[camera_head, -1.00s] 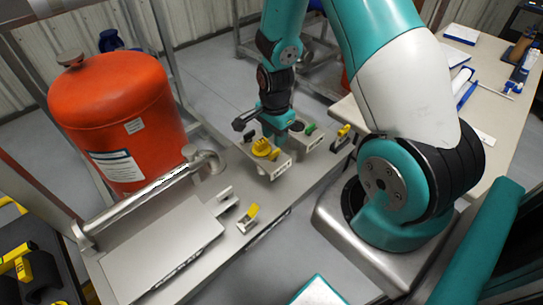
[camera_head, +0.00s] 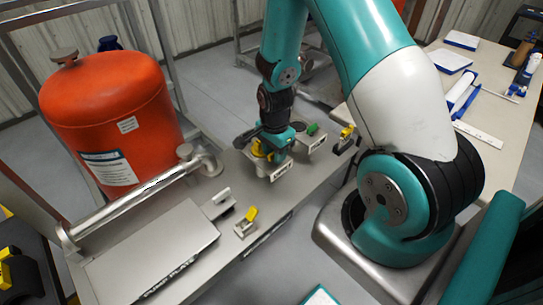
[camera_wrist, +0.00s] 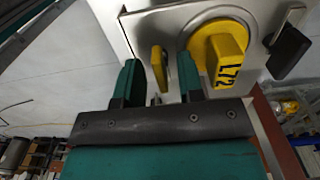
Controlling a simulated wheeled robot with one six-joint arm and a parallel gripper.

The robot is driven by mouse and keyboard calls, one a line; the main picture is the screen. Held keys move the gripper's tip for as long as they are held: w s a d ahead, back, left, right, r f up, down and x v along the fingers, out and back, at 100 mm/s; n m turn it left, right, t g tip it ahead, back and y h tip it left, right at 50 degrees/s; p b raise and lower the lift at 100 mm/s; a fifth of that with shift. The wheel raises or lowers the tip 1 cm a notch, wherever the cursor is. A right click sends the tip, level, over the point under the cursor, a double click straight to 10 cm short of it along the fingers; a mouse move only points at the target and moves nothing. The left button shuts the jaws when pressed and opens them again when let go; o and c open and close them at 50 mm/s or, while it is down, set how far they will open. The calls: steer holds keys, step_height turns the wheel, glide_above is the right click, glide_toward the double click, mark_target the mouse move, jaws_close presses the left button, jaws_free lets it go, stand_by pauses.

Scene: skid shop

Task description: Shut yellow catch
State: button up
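A small yellow tab (camera_wrist: 159,60) stands out from the pale panel in the wrist view. My gripper (camera_wrist: 160,76) has its two teal fingers apart, one on each side of this tab, with gaps showing. In the head view my gripper (camera_head: 275,150) is at the front of a small grey box and hides the tab. A yellow-levered catch (camera_head: 247,221) sits on the bench top in front of the plate, apart from my gripper. Another yellow-topped fitting (camera_head: 346,133) is farther right. I cannot tell which is the task's catch.
A yellow knob marked L72 (camera_wrist: 228,52) is close right of my fingers, with a black handle (camera_wrist: 289,50) beyond. A red tank (camera_head: 112,115) and a metal pipe (camera_head: 130,205) stand left. The flat pump plate (camera_head: 155,250) lies on the bench.

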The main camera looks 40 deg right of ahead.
jaws_close()
steer(key=n, duration=0.3)
stand_by(0.3)
steer(key=shift+n, duration=1.9)
